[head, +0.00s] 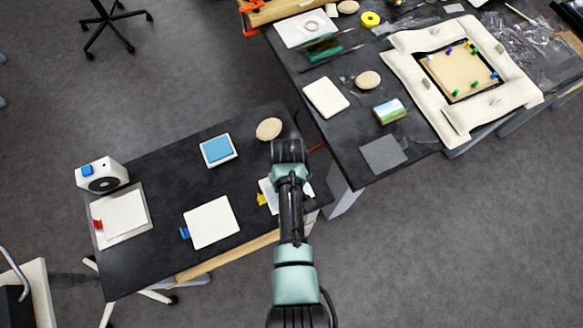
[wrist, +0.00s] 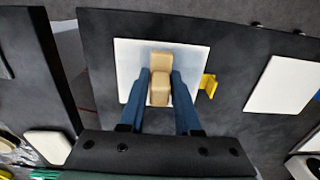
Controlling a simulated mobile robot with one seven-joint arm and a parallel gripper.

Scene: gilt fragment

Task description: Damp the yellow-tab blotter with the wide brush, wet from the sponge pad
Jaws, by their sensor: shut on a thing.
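My gripper (wrist: 160,88) is shut on a tan wooden piece, the wide brush (wrist: 160,62), held between its two blue fingers. The yellow-tab blotter (wrist: 126,58) is a white square below the brush in the wrist view, with its yellow tab at the right. The bristles are hidden, and I cannot tell whether the brush touches the blotter. The sponge pad (head: 218,150) is blue in a white tray, left of my gripper.
A blue-tab blotter (head: 211,222) and a red-tab blotter (head: 124,214) lie to the left on the dark table (head: 160,250). A white device (head: 103,174) stands at the far left. A beige oval (head: 269,129) lies behind my gripper. A second, crowded table (head: 330,155) adjoins at the right.

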